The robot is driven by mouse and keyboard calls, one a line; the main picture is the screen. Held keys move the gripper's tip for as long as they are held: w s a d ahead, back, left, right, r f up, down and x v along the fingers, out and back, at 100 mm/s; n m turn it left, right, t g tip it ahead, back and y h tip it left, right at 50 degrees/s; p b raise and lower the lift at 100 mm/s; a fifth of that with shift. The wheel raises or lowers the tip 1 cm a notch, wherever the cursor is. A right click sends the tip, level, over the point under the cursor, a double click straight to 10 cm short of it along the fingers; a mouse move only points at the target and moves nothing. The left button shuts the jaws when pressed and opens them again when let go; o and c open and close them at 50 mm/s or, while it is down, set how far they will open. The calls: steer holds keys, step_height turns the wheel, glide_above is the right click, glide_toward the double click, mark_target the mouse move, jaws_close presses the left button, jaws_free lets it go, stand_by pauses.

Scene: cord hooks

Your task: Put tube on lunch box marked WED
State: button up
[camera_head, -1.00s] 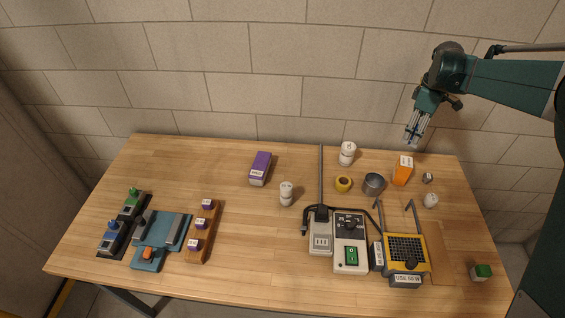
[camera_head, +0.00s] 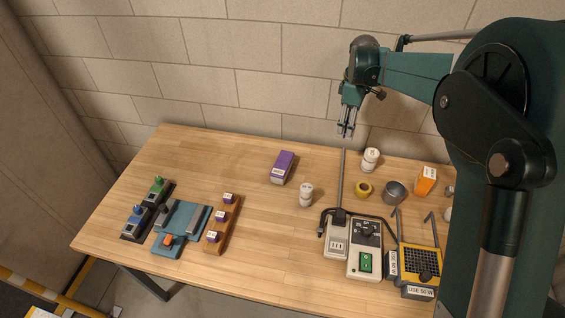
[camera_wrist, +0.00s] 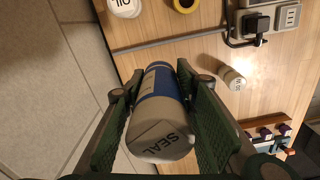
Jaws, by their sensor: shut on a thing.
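My gripper (camera_head: 346,131) is above the table's back edge, in front of the wall. In the wrist view it is shut on a grey tube (camera_wrist: 163,113) with a blue band and the word SEAL on its near end. The tube is too small to make out in the head view. No mark WED is readable. A purple box (camera_head: 284,167) with a white label lies at the back middle. Small purple blocks with white labels (camera_head: 220,216) stand on a wooden rack (camera_head: 208,249). An orange box (camera_head: 427,180) stands at the back right. The labels are too small to read.
White bottles (camera_head: 371,159) (camera_head: 307,195), a yellow ring (camera_head: 364,190) and a grey cup (camera_head: 395,192) stand behind the switch box (camera_head: 365,262). Blue fixtures (camera_head: 180,228) are at left. The centre-left table is clear.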

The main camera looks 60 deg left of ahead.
steer(key=s+a+n+p, duration=0.1)
steer(key=s+a, duration=0.6)
steer(key=s, duration=0.3)
steer(key=s+a+n, duration=0.2)
steer(key=s+a, duration=0.4)
steer(key=s, duration=0.4)
glide_above(282, 163)
steer(key=shift+w+f, duration=0.15)
steer(key=shift+f, duration=2.35)
steer(key=shift+f, duration=0.15)
steer(key=shift+f+p, duration=0.3)
steer(key=shift+f, duration=2.7)
steer(key=shift+f, duration=1.9)
steer(key=shift+f, duration=0.1)
